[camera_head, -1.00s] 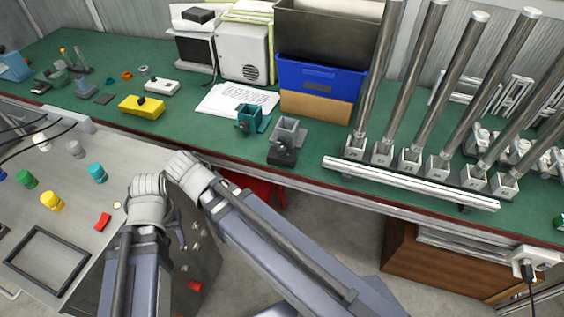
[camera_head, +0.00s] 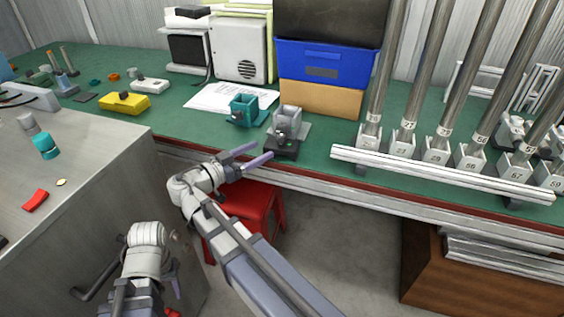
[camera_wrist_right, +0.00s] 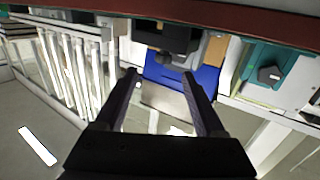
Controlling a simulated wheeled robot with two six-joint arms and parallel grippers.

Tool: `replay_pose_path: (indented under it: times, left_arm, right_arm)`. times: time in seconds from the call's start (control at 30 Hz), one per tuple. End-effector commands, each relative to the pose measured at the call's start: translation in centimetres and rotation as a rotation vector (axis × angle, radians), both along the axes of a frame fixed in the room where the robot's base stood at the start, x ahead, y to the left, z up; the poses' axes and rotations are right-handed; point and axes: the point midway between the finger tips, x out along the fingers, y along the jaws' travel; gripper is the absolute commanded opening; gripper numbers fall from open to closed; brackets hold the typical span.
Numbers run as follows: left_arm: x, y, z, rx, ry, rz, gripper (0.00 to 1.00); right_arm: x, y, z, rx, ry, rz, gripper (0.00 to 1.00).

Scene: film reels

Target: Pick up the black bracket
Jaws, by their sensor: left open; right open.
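The black bracket (camera_head: 283,146) sits at the front edge of the green bench, below and in front of a grey clamp-like block (camera_head: 289,121). In the right wrist view the black bracket (camera_wrist_right: 168,40) shows with a round knob, ahead of the fingertips. My right gripper (camera_head: 262,151) is open at the bench's front edge, just left of and close to the bracket. Its two fingers also show in the right wrist view (camera_wrist_right: 160,75), with nothing held. My left gripper (camera_head: 175,287) hangs low beside the grey cabinet, its fingers mostly hidden.
A teal clamp block (camera_head: 243,110) stands left of the bracket, with a paper sheet (camera_head: 222,97) beside it. A blue bin (camera_head: 322,62) on a cardboard box (camera_head: 318,98) stands behind. A pale rail (camera_head: 440,174) lies to the right. A red stool (camera_head: 250,207) is under the bench.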

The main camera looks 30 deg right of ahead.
Motion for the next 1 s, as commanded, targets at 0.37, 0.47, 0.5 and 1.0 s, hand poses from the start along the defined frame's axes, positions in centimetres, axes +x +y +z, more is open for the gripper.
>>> replay_pose_path:
  times: [0.37, 0.47, 0.5, 1.0]
  left_arm:
    - [0.0, 0.0, -0.6, 0.0, 0.0, 0.0, 0.5]
    - [0.0, 0.0, -0.6, 0.0, 0.0, 0.0, 0.5]
    - [0.0, 0.0, -0.7, 0.0, 0.0, 0.0, 0.5]
    - [0.0, 0.0, -1.0, 0.001, 0.0, 0.0, 0.5]
  right_arm:
    - [0.4, -0.9, 0.2, -0.028, -0.047, -0.002, 0.71]
    - [0.6, -2.0, 0.2, -0.027, -0.046, -0.005, 0.71]
    - [0.7, -2.4, 0.1, -0.027, -0.046, -0.003, 0.71]
    - [2.2, -7.0, -0.2, -0.026, -0.044, -0.003, 0.71]
